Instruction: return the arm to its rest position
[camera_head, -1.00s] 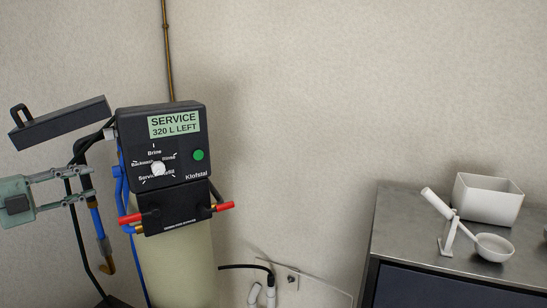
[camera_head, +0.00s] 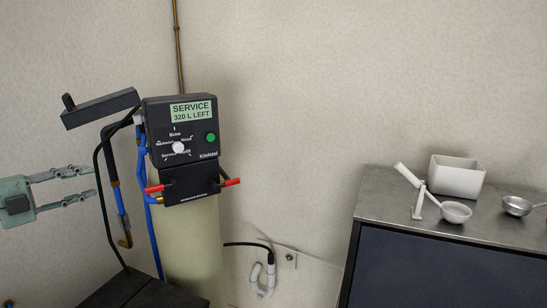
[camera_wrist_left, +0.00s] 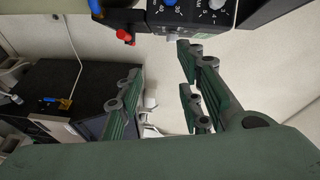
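My left gripper (camera_head: 92,185) comes in from the left edge of the head view, its two fingers spread apart with nothing between them. It is beside the water softener and to its left, apart from it. In the left wrist view the open fingers (camera_wrist_left: 160,95) frame bare wall. The softener's black control head (camera_head: 182,130) reads SERVICE 320 L LEFT and has a white dial (camera_head: 178,147) and a green button (camera_head: 211,138). The control head's lower part also shows at the top of the wrist view (camera_wrist_left: 185,14). My right gripper is not in view.
Blue pipes and black hoses (camera_head: 122,200) hang between the gripper and the softener tank (camera_head: 192,245). A dark box arm (camera_head: 100,108) juts out above.

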